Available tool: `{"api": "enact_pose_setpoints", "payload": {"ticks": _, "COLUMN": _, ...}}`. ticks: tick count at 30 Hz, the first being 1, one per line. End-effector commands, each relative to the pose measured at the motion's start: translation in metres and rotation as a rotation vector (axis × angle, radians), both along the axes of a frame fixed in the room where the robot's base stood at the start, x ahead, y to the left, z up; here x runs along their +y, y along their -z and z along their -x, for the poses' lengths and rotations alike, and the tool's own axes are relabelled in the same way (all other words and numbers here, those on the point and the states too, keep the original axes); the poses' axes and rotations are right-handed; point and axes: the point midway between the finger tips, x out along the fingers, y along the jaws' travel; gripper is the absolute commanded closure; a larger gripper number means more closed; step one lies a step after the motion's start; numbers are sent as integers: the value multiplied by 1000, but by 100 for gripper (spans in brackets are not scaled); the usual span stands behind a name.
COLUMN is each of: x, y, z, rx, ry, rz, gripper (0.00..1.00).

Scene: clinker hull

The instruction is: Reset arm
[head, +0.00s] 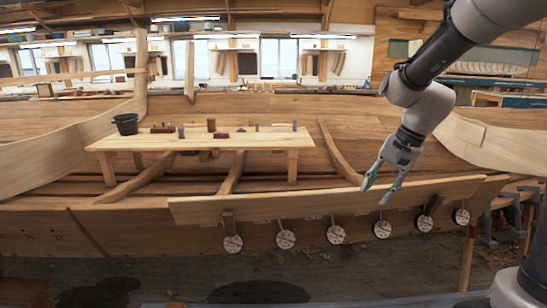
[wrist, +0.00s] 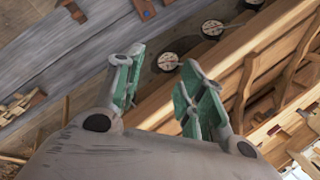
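My gripper (head: 376,190) hangs from my arm on the right side of the head view, pointing down and to the left. Its fingers are apart with nothing between them. In the wrist view the two green-padded fingers (wrist: 160,90) are spread, and a plank edge and round dials lie beyond them. In the head view the gripper appears in front of the hull's top plank (head: 300,203); I cannot tell the exact gap.
Several round dials (head: 335,234) hang along the plank's near side. A grey wooden surface (wrist: 60,65) shows in the wrist view.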

Motion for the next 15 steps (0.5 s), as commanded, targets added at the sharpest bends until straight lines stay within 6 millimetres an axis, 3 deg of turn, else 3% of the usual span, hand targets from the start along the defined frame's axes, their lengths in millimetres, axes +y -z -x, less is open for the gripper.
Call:
{"api": "enact_pose_setpoints", "payload": {"ticks": 1, "x": -8, "y": -6, "z": 21, "rx": -23, "ry": -101, "rz": 44, "gripper": 61}}
{"api": "enact_pose_setpoints", "payload": {"ticks": 9, "x": -53, "y": -30, "z": 124, "rx": -131, "ry": -565, "rz": 270, "gripper": 61}}
{"api": "enact_pose_setpoints", "payload": {"ticks": 15, "x": -78, "y": -44, "z": 190, "rx": -222, "ry": -701, "rz": 421, "gripper": 61}}
